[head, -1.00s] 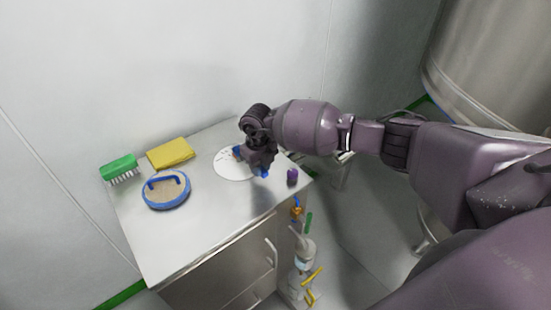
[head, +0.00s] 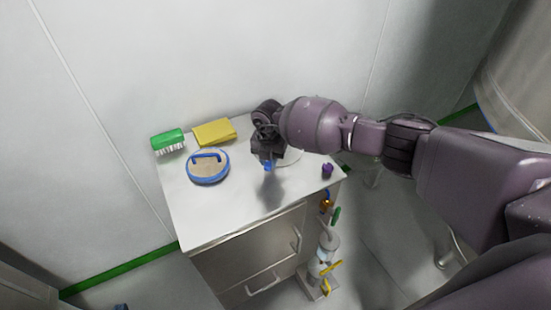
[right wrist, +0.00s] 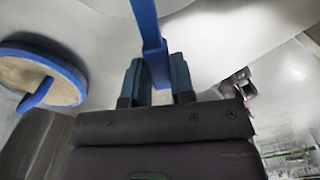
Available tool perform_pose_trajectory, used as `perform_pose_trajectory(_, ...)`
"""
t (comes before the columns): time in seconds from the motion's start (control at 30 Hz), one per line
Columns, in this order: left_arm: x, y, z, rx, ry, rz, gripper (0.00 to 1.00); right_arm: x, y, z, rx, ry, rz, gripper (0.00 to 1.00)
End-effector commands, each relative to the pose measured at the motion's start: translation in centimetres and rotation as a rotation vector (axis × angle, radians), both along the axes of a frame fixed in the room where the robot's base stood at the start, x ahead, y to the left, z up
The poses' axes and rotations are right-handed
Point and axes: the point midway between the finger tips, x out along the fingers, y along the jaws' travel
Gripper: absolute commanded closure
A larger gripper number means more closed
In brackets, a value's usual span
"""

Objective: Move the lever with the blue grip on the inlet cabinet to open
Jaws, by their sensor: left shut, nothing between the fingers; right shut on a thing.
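The inlet cabinet (head: 205,230) is a low metal cabinet. A white disc (head: 297,157) on its top is partly hidden by my right gripper. My right gripper (head: 268,163) is over the disc, fingers pointing down. In the right wrist view the blue grip (right wrist: 150,35) of the lever, a bright blue bar, runs from the top edge down between the fingertips (right wrist: 155,80), which are shut on it. The lever's pivot and any open mark are hidden or too small to read. My left gripper cannot be made out.
A blue-rimmed round pad with a handle (head: 207,180), a yellow sponge (head: 214,132) and a green brush (head: 168,141) lie left of the gripper. A purple knob (head: 327,170) stands near the right corner. A small dark thing touches the bottom edge.

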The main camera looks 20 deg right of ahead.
Motion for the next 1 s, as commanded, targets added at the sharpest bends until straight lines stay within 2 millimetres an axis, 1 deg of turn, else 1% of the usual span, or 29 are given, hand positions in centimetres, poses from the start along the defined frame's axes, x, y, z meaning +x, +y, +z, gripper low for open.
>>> perform_pose_trajectory(0.3, -0.29, 0.06, -0.11, 0.0, 0.006, 0.002, 1.0, 0.35, 0.54, 0.01, 0.001, -0.001, -0.055, 1.0)
perform_pose_trajectory(0.67, -0.49, 0.09, -0.22, 0.001, 0.01, 0.003, 1.0, 0.4, 0.59, 0.04, 0.003, -0.002, -0.059, 1.0)
perform_pose_trajectory(0.7, -0.48, 0.09, -0.21, 0.001, 0.01, 0.003, 1.0, 0.4, 0.59, 0.04, 0.003, -0.002, -0.059, 0.7)
perform_pose_trajectory(0.77, -0.48, 0.09, -0.21, 0.001, 0.009, 0.003, 1.0, 0.4, 0.59, 0.04, 0.003, -0.002, -0.059, 0.61)
perform_pose_trajectory(0.8, -0.45, 0.08, -0.2, 0.0, 0.009, 0.002, 1.0, 0.39, 0.58, 0.04, 0.003, -0.002, -0.058, 0.55)
perform_pose_trajectory(0.83, -0.43, 0.08, -0.19, 0.0, 0.009, 0.002, 1.0, 0.39, 0.57, 0.04, 0.003, -0.002, -0.057, 0.51)
perform_pose_trajectory(1.0, -0.22, 0.08, -0.08, 0.001, 0.005, 0.001, 1.0, 0.36, 0.54, 0.02, 0.002, -0.001, -0.056, 0.51)
